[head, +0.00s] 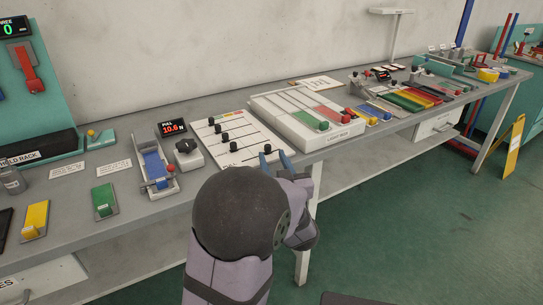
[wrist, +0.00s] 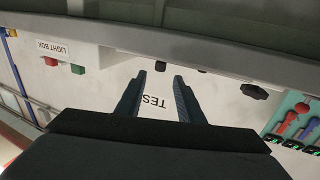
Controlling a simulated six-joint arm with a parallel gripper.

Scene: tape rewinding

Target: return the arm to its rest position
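My gripper (head: 275,156) is at the front edge of the bench, in front of the white slider board (head: 238,141) and left of the light box (head: 302,140). In the wrist view, the two dark blue fingers (wrist: 160,77) stand apart with a clear gap. Nothing is held between them. Lettering reading "TES" shows beyond the fingertips. My arm reaches up from the bottom of the head view and hides part of the bench's front edge. No marked rest place shows.
The grey bench (head: 113,226) runs along the wall. Coloured strips lie to the right. Green floor (head: 420,230) is open in front of the bench.

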